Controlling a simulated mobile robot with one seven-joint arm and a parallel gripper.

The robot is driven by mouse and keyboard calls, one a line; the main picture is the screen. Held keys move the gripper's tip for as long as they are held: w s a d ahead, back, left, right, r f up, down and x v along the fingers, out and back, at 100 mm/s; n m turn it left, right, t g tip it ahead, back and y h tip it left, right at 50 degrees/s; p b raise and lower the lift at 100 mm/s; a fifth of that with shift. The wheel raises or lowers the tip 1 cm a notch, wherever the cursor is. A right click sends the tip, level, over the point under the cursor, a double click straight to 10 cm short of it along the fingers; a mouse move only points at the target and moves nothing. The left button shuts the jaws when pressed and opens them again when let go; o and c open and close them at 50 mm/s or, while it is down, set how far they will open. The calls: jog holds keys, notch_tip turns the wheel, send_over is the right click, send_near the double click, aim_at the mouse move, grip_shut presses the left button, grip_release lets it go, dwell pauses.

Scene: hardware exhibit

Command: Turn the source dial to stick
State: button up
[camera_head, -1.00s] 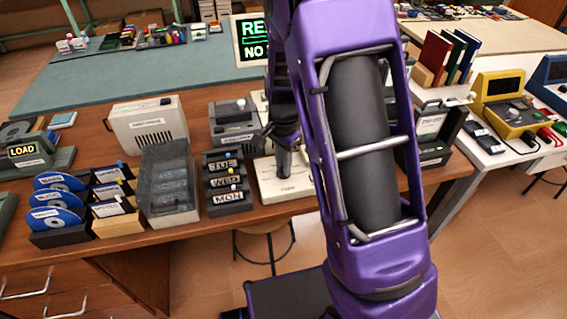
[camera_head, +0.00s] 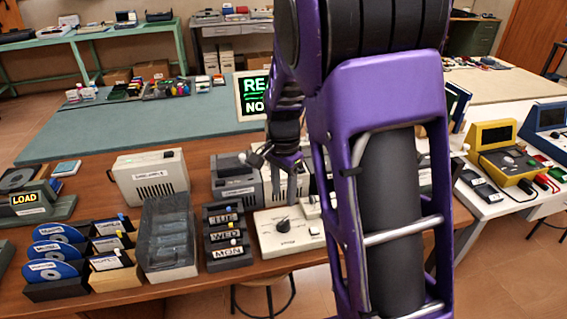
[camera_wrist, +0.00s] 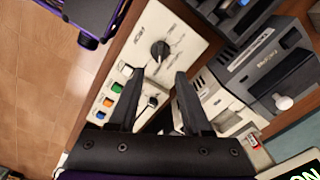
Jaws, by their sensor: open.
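The source dial (camera_head: 283,225) is a black pointer knob on a cream panel (camera_head: 275,244) at the front of the wooden table. In the wrist view the dial (camera_wrist: 160,50) sits on the cream panel (camera_wrist: 185,33), beyond my fingertips, with small printed labels around it too blurred to read. My gripper (camera_wrist: 159,74) is open and empty, its two black fingers apart on the near side of the dial and not touching it.
A rack of day cards (camera_head: 224,236) stands just left of the panel. A smaller black knob (camera_wrist: 152,101) and coloured buttons (camera_wrist: 108,102) lie near the fingers. A grey device with a white knob (camera_wrist: 262,80) stands to the right in the wrist view.

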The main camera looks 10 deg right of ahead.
notch_tip(320, 180, up, 8)
jog(key=shift+p, duration=0.4)
jog(key=shift+f, duration=0.1)
